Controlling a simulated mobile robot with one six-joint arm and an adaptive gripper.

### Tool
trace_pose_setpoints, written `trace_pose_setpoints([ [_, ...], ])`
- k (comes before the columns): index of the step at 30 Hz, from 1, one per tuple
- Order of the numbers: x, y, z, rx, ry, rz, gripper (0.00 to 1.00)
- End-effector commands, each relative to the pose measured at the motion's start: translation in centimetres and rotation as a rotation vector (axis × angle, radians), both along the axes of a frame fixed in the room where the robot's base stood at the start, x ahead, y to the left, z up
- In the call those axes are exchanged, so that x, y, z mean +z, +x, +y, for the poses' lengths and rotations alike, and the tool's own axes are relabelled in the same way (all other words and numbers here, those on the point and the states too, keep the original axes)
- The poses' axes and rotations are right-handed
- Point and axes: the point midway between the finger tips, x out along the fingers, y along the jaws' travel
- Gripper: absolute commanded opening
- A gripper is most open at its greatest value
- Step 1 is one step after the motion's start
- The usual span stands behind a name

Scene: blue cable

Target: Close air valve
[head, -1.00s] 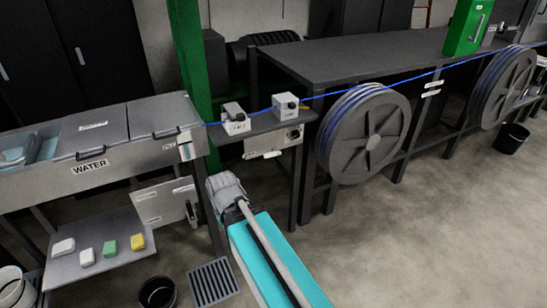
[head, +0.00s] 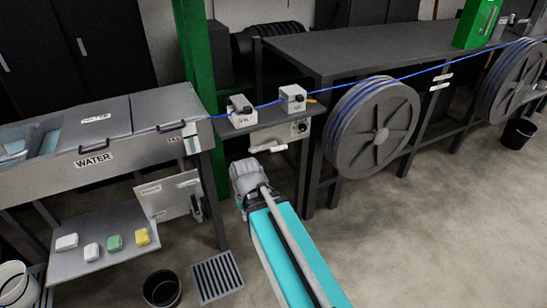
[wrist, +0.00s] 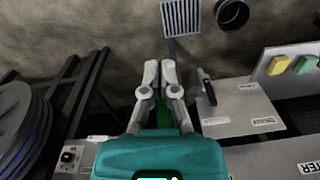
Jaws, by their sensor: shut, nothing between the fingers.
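My gripper (wrist: 159,70) is shut and empty in the wrist view, its fingertips together and pointing at open floor. In the head view the end of my arm (head: 250,178) is below and slightly left of the small shelf (head: 268,120); the fingers are hard to make out there. Two small grey boxes with black knobs stand on the shelf, a left box (head: 240,117) and a right box (head: 291,99). A panel with a round dial (head: 299,128) hangs under the shelf; it shows in the wrist view (wrist: 70,155). I cannot tell which is the air valve; labels are too small.
A trough marked WATER (head: 100,150) stands left, with a lever panel (head: 172,195) beneath it. A green post (head: 190,60) is behind. A blue cable (head: 420,71) runs over the shelf to large reels (head: 372,128). A black bucket (head: 162,289) and grate (head: 217,277) are on the floor.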

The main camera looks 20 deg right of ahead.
Motion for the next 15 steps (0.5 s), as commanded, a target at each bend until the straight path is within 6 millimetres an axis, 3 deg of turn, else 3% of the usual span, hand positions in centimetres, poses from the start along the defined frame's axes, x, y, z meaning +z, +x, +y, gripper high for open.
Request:
trace_pose_setpoints([
  [8,-4.5,5.7,-1.6,-0.371,0.15,-0.11,0.0],
  [15,-7.9,12.0,-4.0,-0.827,0.378,-0.201,0.0],
])
